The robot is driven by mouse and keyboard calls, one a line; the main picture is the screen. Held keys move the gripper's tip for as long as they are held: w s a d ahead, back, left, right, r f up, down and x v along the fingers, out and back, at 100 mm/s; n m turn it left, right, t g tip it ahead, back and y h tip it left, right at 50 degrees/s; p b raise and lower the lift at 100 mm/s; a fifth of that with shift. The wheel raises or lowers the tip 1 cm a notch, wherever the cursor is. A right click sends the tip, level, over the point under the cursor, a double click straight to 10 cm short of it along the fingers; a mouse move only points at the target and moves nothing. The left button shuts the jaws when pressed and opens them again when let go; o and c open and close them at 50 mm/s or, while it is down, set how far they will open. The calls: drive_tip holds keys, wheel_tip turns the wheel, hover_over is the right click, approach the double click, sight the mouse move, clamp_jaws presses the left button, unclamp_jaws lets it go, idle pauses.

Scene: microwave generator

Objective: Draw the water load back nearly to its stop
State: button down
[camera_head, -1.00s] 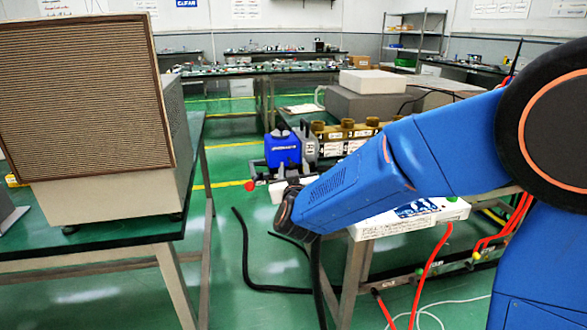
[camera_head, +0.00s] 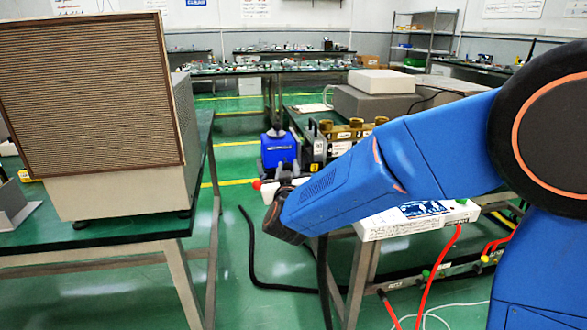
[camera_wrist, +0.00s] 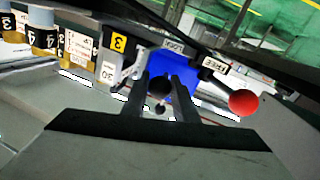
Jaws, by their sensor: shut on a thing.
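The water load appears to be the blue block (camera_head: 279,150) at the end of the bench. In the wrist view the blue body (camera_wrist: 183,72) lies just beyond the fingertips. My gripper (camera_wrist: 160,88) is shut on a dark round knob (camera_wrist: 159,86) in front of the blue body. A lever with a red ball (camera_wrist: 243,103) stands beside the load, near a label that seems to read FREE; a LOCK label is above the blue body. The red ball (camera_head: 257,184) also shows in the head view.
A dark unit with a handle (camera_head: 319,143) stands right of the blue block, with brass-coloured parts (camera_head: 355,124) behind it. A large beige cabinet (camera_head: 125,192) stands on the left bench. Black hoses (camera_head: 254,250) hang into the open aisle between the benches.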

drive_tip(key=c, duration=1.4)
unclamp_jaws()
drive_tip(key=shift+c, duration=0.2)
drive_tip(key=s+d, duration=0.1)
drive_tip(key=s, duration=1.6)
drive_tip(key=shift+s+d, duration=0.2)
drive_tip(key=shift+d, duration=0.05)
drive_tip(key=shift+w, duration=0.1)
